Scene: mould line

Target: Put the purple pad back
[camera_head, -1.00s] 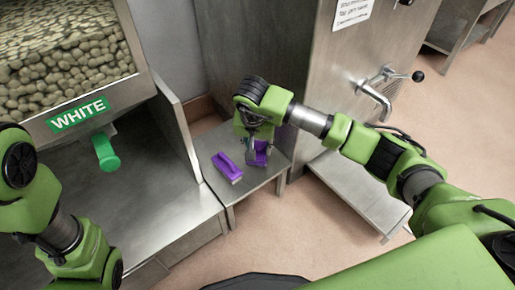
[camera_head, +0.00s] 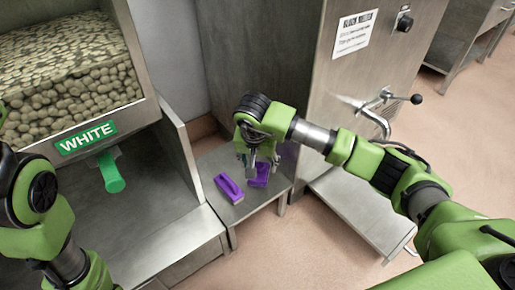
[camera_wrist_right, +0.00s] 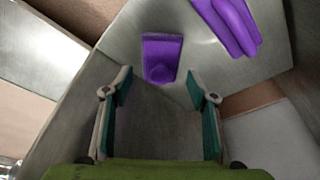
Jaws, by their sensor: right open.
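Two purple pieces rest on a low metal stand (camera_head: 240,209) in the head view. One purple pad (camera_head: 260,176) sits under my right gripper (camera_head: 259,166). A longer purple block with a raised grip (camera_head: 229,188) lies to its left. My right gripper points down and is open and empty. In the right wrist view the pad (camera_wrist_right: 162,58) lies just beyond the open fingers (camera_wrist_right: 163,83), apart from them, and the other purple piece (camera_wrist_right: 228,24) lies at the upper right. My left arm shows at the left edge, but its gripper is out of frame.
A metal bin with a WHITE sign (camera_head: 86,137) and a green handle (camera_head: 111,172) stands to the left, above a metal counter (camera_head: 140,210). A steel machine with a tap (camera_head: 376,118) stands to the right.

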